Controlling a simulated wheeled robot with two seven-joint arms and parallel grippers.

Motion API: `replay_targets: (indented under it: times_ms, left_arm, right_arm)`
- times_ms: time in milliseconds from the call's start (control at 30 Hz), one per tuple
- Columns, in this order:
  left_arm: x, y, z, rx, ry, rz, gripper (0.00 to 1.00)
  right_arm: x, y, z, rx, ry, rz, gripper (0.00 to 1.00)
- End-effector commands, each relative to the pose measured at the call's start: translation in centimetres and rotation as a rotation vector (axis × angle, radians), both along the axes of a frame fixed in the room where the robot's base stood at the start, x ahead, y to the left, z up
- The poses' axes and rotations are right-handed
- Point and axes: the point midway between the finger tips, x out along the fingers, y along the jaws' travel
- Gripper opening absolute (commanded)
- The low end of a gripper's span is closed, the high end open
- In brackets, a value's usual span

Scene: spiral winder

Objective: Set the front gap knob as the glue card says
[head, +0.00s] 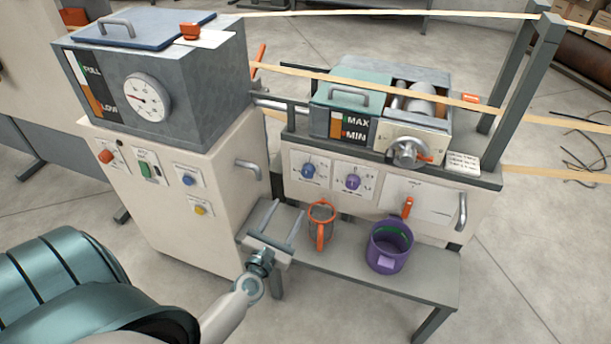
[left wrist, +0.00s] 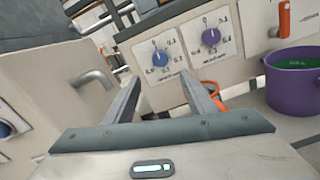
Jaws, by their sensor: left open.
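Two dial knobs sit on white plates on the front of the right-hand machine: a blue knob (head: 308,170) and, right of it, a purple knob (head: 353,181). Their captions are too small to read, so I cannot tell which is the front gap knob. The left wrist view shows the blue knob (left wrist: 160,57) and the purple knob (left wrist: 211,37) with numbered scales. A white card with small print (head: 462,163), perhaps the glue card, stands at the machine's right; its text is unreadable. My left gripper (head: 282,224) is open and empty, below and left of the knobs, touching neither.
An orange jug (head: 321,226) and a purple bucket (head: 390,246) stand on the grey bench (head: 415,287) below the knobs. A tall cabinet with a gauge (head: 148,97) and side handle (head: 248,169) is close on the left. An orange lever (head: 407,207) is right of the knobs.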

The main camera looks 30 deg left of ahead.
Motion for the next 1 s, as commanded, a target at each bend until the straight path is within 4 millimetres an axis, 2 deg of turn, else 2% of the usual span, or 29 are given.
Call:
replay_targets:
  times_ms: [533,800,1000]
  left_arm:
    - [8.8,2.1,0.1,0.002,-0.001,-0.001,0.50]
    - [13.1,3.1,0.1,0.002,0.000,0.000,0.50]
    - [15.0,3.6,0.0,0.002,0.000,0.000,0.50]
  right_arm:
    - [-1.3,-0.4,-2.1,-0.002,0.010,-0.001,0.31]
    - [-1.0,-0.4,-2.1,-0.001,0.007,-0.001,0.31]
    - [-0.7,-0.3,-1.7,-0.001,0.007,0.000,0.31]
